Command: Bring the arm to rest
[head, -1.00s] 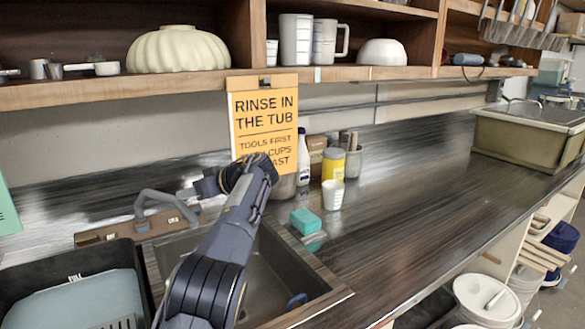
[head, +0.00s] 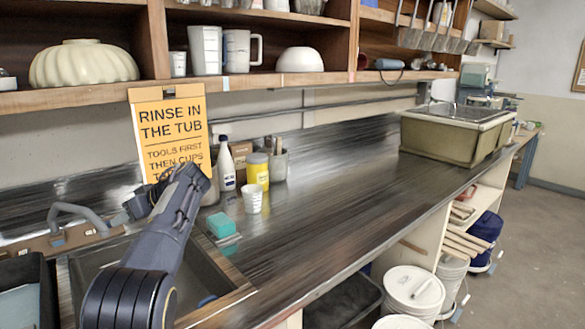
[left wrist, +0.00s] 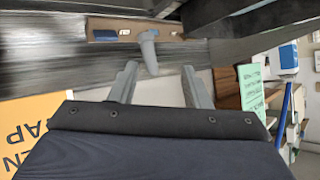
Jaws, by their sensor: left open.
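My left arm (head: 150,250) comes up from the bottom left in the head view, over the sink. Its far end is in front of the lower part of the orange sign. My left gripper shows best in the left wrist view (left wrist: 158,85), with its two grey fingers spread apart and nothing between them. The grey faucet (left wrist: 148,50) appears beyond the fingertips there. In the head view the fingers are mostly hidden by the arm. My right gripper is in neither view.
The faucet (head: 80,212) stands behind the sink (head: 80,270). An orange sign (head: 170,125), white bottle (head: 226,165), yellow jar (head: 257,170), paper cup (head: 252,199) and teal sponge (head: 221,225) are near the arm. The counter's middle is clear. Buckets (head: 412,290) stand below.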

